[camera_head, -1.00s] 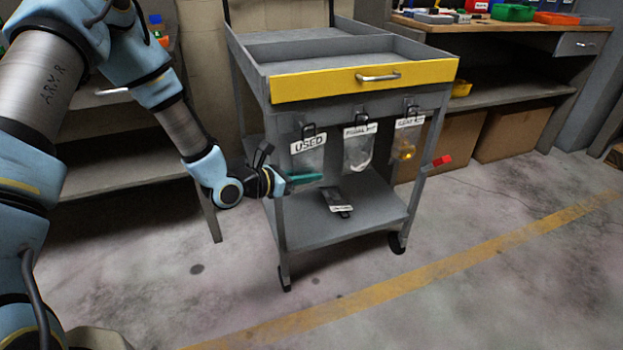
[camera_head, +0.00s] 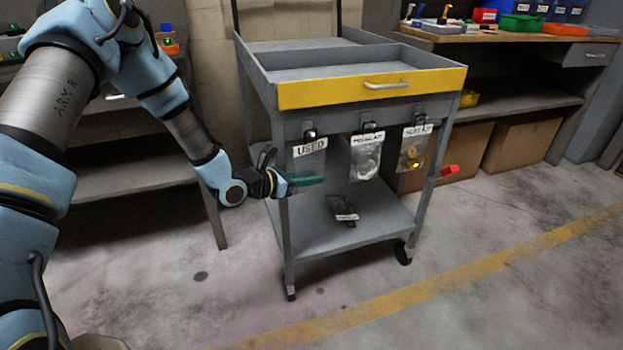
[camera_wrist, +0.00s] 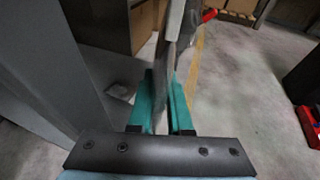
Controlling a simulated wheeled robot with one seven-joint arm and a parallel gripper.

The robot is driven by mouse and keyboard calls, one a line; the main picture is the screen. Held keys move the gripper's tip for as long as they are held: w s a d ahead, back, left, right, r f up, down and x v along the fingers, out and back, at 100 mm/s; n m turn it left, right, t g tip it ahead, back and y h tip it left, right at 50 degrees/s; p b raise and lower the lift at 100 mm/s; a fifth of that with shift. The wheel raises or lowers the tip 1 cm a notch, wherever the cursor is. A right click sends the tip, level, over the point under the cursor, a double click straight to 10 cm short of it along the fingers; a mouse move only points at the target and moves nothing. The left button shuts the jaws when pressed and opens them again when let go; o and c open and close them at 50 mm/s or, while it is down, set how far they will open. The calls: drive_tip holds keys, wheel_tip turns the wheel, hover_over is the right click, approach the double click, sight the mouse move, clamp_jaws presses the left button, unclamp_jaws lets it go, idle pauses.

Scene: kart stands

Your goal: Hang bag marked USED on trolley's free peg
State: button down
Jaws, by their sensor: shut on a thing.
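The clear bag marked USED (camera_head: 310,162) hangs upright below the left end of the trolley's front rail, its black hook at the left peg. I cannot tell whether the hook is seated on the peg. My gripper (camera_head: 306,181), with green fingers, comes from the left and is shut on the lower part of this bag. In the wrist view the bag (camera_wrist: 171,65) shows edge-on between the fingers (camera_wrist: 164,100). The grey trolley (camera_head: 365,92) has a yellow drawer front. Two other labelled bags, one in the middle (camera_head: 366,160) and one at right (camera_head: 413,150), hang from its other pegs.
A dark item with a white tag (camera_head: 343,209) lies on the trolley's lower shelf (camera_head: 330,240). A red-tipped part (camera_head: 449,170) sticks out at the trolley's right. A workbench (camera_head: 510,36) with bins stands at back right. The floor in front is clear.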

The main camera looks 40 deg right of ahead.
idle(0.4)
drive_tip(key=c, duration=0.8)
unclamp_jaws()
drive_tip(key=shift+o, duration=0.2)
drive_tip(key=a+r+m+t+y, duration=0.1)
drive_tip(key=a+r+m+y, duration=0.4)
drive_tip(key=a, duration=1.2)
drive_tip(key=w+a+r+m+t+y, duration=0.1)
drive_tip(key=a+r+m+y, duration=0.45)
drive_tip(key=a, duration=1.05)
drive_tip(key=a+r+m+y, duration=0.35)
drive_tip(key=a+m, duration=0.35)
drive_tip(key=a, duration=1)
wheel_tip(320, 180, up, 18)
drive_tip(key=p, duration=1.9)
drive_tip(key=shift+w+a+r+m+t, duration=0.2)
drive_tip(key=shift+a+r+m+t, duration=0.05)
drive_tip(key=shift+m+t, duration=0.1)
